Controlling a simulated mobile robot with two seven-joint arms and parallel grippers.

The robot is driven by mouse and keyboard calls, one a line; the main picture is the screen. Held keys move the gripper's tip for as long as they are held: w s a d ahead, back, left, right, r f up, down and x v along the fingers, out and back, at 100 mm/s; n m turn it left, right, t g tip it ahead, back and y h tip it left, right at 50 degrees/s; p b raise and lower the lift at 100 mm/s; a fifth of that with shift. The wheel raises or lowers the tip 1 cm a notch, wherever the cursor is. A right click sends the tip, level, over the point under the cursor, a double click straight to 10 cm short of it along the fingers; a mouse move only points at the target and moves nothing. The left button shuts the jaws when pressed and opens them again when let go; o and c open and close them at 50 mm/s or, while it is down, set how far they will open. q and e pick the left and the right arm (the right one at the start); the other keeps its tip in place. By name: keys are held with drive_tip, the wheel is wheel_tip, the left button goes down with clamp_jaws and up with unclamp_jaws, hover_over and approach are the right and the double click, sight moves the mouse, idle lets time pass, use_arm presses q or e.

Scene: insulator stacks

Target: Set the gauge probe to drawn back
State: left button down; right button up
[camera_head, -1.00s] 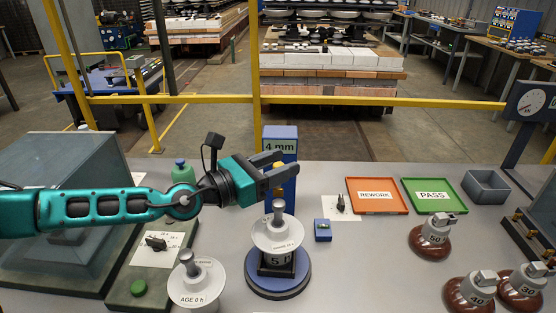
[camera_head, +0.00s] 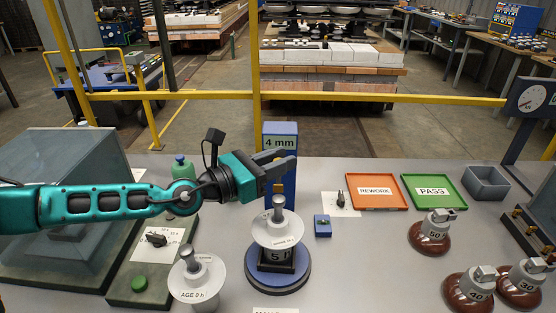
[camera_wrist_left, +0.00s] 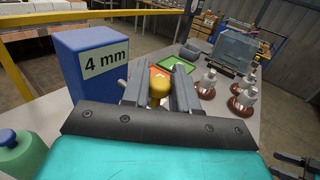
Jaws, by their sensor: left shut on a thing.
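The blue gauge block (camera_head: 281,141) labelled "4 mm" stands upright behind the stacked discs on the table. It also shows at the left of the left wrist view (camera_wrist_left: 82,84). My left gripper (camera_head: 277,165) reaches in from the left in front of the block. In the left wrist view its two fingers (camera_wrist_left: 158,88) are on either side of a yellow knob (camera_wrist_left: 158,93), and it is shut on that knob. The knob's link to the block is hidden. A dark shape that looks like my right gripper (camera_wrist_left: 296,164) shows at the lower right, its jaws unclear.
A disc stack (camera_head: 277,232) on a blue round base stands just in front of my left gripper. A green bottle (camera_head: 181,170) is left of the block. Orange (camera_head: 376,205) and green (camera_head: 462,203) trays and brown insulators (camera_head: 433,235) are to the right.

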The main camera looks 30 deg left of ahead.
use_arm(q)
drive_tip(key=w+b, duration=0.1)
drive_tip(key=w+a+b, duration=0.1)
drive_tip(key=w+b, duration=0.1)
drive_tip(key=shift+w+a+f, duration=0.1)
drive_tip(key=shift+a+f, duration=0.15)
drive_tip(key=shift+w+a+r, duration=0.1)
drive_tip(key=shift+w+a, duration=0.05)
drive_tip(key=shift+w, duration=0.15)
drive_tip(key=shift+a+r, duration=0.1)
drive_tip(key=shift+r, duration=0.1)
drive_tip(key=c, duration=1)
unclamp_jaws()
drive_tip(key=shift+w, duration=0.1)
drive_tip(key=shift+c, duration=0.2)
drive_tip(key=shift+o, duration=0.4)
